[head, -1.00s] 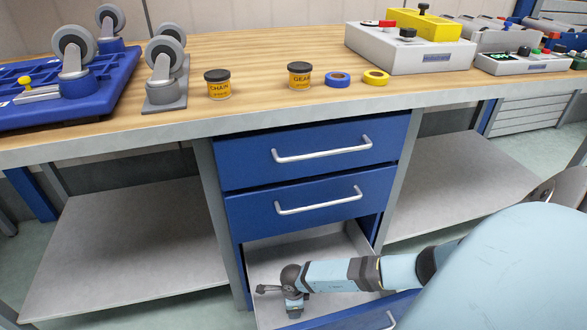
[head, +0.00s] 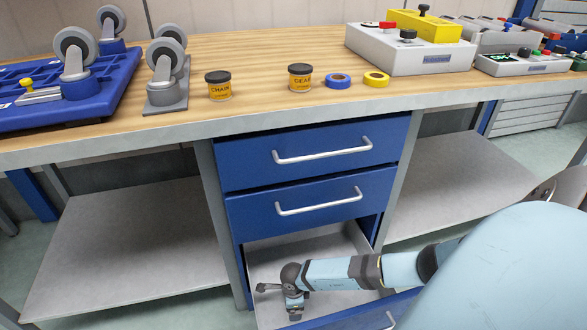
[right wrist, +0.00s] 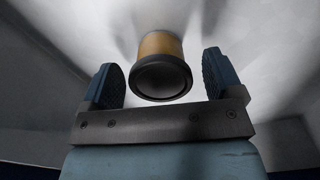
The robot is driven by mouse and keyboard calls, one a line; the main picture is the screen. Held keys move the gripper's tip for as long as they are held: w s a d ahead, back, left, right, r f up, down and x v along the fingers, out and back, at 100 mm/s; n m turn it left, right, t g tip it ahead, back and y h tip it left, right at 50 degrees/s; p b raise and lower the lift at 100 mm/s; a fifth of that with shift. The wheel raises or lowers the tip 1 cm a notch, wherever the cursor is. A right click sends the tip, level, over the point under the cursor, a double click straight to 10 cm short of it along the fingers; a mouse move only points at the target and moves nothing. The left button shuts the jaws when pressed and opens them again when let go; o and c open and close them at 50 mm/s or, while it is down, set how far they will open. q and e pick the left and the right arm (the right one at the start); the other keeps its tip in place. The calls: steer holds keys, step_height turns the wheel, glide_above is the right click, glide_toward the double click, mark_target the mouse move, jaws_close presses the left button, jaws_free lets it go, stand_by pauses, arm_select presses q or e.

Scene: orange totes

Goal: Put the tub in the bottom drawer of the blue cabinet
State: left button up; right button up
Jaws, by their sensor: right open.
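A tub (right wrist: 163,65) with an orange-yellow body and a dark lid shows in the right wrist view. It is between the two blue fingertips of my right gripper (right wrist: 165,80), which is open, with a gap on both sides. Around the tub is the pale grey inside of the open bottom drawer. In the head view the bottom drawer (head: 340,248) of the blue cabinet (head: 228,205) is pulled out, and my right gripper (head: 293,306) reaches down into it. The tub is hidden from the head view. My left gripper is not in view.
The upper drawers (head: 320,155) are shut. On the bench top (head: 255,55) stand a chain tub (head: 219,90), a gear tub (head: 300,83), a blue tape roll (head: 338,81) and a yellow tape roll (head: 376,79). Shelves flank the cabinet.

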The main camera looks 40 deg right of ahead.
step_height(320, 180, up, 7)
steer(key=p, duration=0.3)
steer(key=shift+f, duration=0.15)
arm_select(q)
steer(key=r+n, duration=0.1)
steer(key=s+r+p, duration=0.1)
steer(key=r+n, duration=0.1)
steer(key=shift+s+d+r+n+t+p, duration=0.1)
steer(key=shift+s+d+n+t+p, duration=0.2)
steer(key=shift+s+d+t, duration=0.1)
arm_select(e)
step_height(320, 180, up, 4)
